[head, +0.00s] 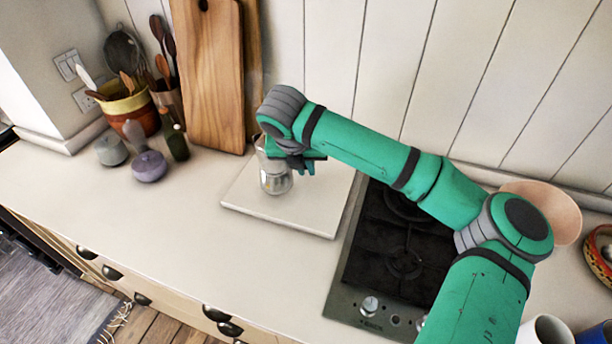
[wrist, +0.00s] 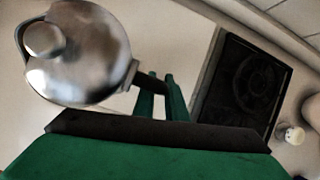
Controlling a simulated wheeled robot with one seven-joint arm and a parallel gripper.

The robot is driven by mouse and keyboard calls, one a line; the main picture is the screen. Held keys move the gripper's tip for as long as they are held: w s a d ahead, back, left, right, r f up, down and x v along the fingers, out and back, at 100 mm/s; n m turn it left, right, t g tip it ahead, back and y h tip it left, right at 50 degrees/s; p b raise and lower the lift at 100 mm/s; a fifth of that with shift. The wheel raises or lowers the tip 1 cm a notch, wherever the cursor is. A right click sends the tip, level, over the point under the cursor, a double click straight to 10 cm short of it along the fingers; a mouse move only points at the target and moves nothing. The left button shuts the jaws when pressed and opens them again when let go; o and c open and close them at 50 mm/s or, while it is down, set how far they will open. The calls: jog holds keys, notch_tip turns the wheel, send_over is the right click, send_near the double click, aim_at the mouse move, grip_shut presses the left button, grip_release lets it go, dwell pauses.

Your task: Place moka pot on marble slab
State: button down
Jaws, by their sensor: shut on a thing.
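The silver moka pot (head: 274,181) is upright over the left part of the pale marble slab (head: 312,214) in the head view. I cannot tell whether its base touches the slab. My gripper (head: 304,165) is at the pot's right side. In the wrist view the pot's round metal lid and knob (wrist: 90,62) fill the upper left. There the green fingers of my gripper (wrist: 161,97) are shut on the pot's dark handle (wrist: 149,86). My arm hides part of the pot's top in the head view.
A black gas hob (head: 400,245) lies right of the slab. Wooden cutting boards (head: 212,75) lean on the wall behind it. Jars (head: 149,166), a dark bottle (head: 176,143) and a utensil pot (head: 130,110) stand at the left. The counter in front of the slab is clear.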

jog(key=f, duration=0.3)
jog(key=shift+w, duration=0.3)
jog(key=shift+s+a+f, duration=0.1)
jog(key=shift+f, duration=0.3)
jog(key=c, duration=1.8)
grip_release()
jog(key=v, duration=1.2)
